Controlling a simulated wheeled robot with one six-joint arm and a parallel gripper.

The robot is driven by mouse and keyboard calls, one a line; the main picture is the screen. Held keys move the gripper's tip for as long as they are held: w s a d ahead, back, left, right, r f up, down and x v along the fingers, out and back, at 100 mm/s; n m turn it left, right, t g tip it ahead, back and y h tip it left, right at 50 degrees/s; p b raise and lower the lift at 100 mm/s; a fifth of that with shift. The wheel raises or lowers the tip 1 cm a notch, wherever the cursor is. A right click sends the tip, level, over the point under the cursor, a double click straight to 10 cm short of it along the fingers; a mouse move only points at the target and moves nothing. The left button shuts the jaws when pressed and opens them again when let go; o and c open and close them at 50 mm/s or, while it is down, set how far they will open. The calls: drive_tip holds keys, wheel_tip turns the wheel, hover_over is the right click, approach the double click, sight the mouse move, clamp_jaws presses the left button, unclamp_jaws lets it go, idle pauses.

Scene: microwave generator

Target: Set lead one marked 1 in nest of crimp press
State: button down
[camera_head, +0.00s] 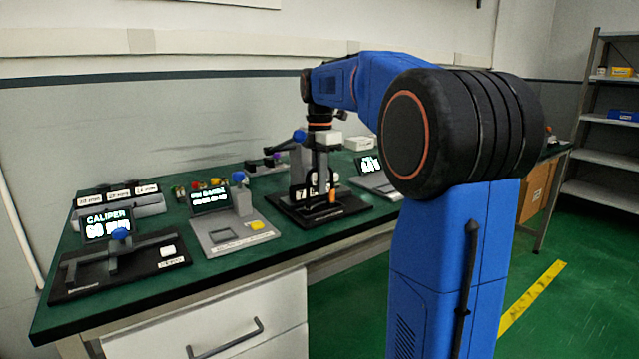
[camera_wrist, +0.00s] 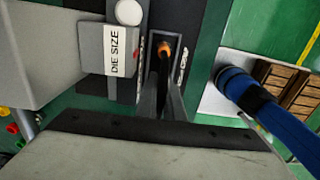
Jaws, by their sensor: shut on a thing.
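The crimp press (camera_head: 300,208) stands on the green bench, on a dark base with a tall body. Its pale "DIE SIZE" plate (camera_wrist: 122,50) shows left of my fingers in the wrist view. My gripper (camera_wrist: 163,82) points down at the press and is shut on a narrow dark piece with an orange end, which I take to be lead one (camera_wrist: 164,49). The orange end also shows low over the press base in the head view (camera_head: 333,197). No mark 1 is legible on it. The nest is hidden or too small to make out, so I cannot tell whether the lead touches it.
Left of the press stand a grey gauge station (camera_head: 222,232) and a caliper station (camera_head: 118,255) with a lit display. A labelled rack (camera_head: 122,200) is at the back left. Another display unit (camera_head: 374,176) stands to the right. The bench's front edge is close to these stations.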

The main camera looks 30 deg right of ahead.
drive_tip(key=shift+f, duration=0.15)
drive_tip(key=c, duration=1.9)
unclamp_jaws()
drive_tip(key=shift+d, duration=0.1)
wheel_tip(320, 180, up, 12)
drive_tip(key=shift+r, duration=0.15)
